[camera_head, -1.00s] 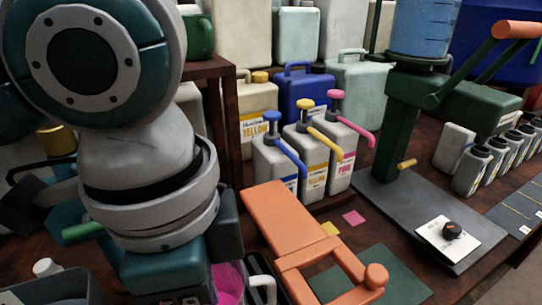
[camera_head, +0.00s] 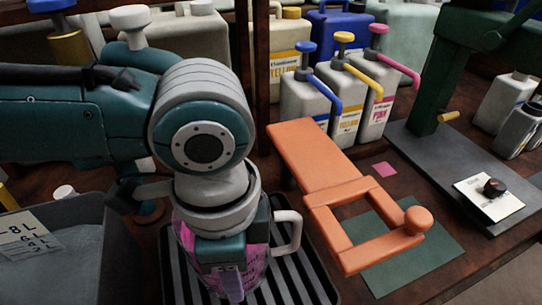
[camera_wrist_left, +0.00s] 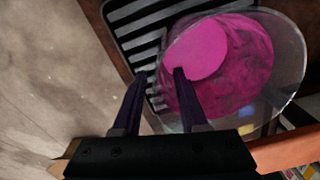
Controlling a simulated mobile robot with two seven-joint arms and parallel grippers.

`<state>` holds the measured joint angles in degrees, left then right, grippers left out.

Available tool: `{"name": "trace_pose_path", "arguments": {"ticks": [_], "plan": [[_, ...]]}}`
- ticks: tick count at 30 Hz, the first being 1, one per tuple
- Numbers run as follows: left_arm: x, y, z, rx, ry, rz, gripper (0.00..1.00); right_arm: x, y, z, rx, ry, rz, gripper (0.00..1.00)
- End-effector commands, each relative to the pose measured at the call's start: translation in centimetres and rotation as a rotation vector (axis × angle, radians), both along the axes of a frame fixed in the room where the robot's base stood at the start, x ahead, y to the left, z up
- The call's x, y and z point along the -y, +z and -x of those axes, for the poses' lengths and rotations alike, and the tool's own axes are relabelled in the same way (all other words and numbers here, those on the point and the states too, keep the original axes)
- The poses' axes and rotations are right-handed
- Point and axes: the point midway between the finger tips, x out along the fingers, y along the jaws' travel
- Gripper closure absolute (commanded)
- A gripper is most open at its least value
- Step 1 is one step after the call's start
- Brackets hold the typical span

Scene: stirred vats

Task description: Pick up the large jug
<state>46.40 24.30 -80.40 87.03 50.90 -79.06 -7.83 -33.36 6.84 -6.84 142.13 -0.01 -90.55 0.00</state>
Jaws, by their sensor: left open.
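The large jug is a clear vessel holding pink liquid, with a white handle (camera_head: 293,235); it stands on a striped tray, partly hidden behind my left gripper in the head view. In the left wrist view I look down into the jug (camera_wrist_left: 240,60) and its round rim. My left gripper (camera_wrist_left: 160,74) is open, with one finger outside the jug's near-left rim and the other overlapping the pink inside. I cannot tell whether either finger touches the wall. In the head view my left gripper (camera_head: 231,282) points down in front of the jug.
The dark striped tray (camera_head: 318,272) is under the jug. An orange frame with a knob (camera_head: 330,190) lies close to its right, over a green mat (camera_head: 440,250). Pump bottles (camera_head: 345,105) stand behind. A grey bin (camera_head: 85,245) is at the left.

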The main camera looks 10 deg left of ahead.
Motion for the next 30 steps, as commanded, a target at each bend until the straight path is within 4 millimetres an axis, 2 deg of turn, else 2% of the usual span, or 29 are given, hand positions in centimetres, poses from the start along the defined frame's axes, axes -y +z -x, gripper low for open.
{"name": "trace_pose_path", "arguments": {"ticks": [2,8,20,30], "plan": [[0.01,-0.56,-0.01,0.001,0.0,0.001,0.58,0.0,-0.2,-0.01,0.0,0.001,0.0,0.5],[0.0,-0.55,-0.02,0.001,0.0,0.001,0.58,0.01,-0.13,-0.02,0.0,0.001,0.0,0.5],[0.0,-0.52,-0.02,0.001,0.001,0.001,1.0,0.02,-0.12,-0.05,0.001,0.002,0.001,0.5],[0.0,-0.57,0.03,-0.001,0.001,0.001,1.0,0.01,-0.13,-0.08,0.002,0.002,0.001,0.5]]}}
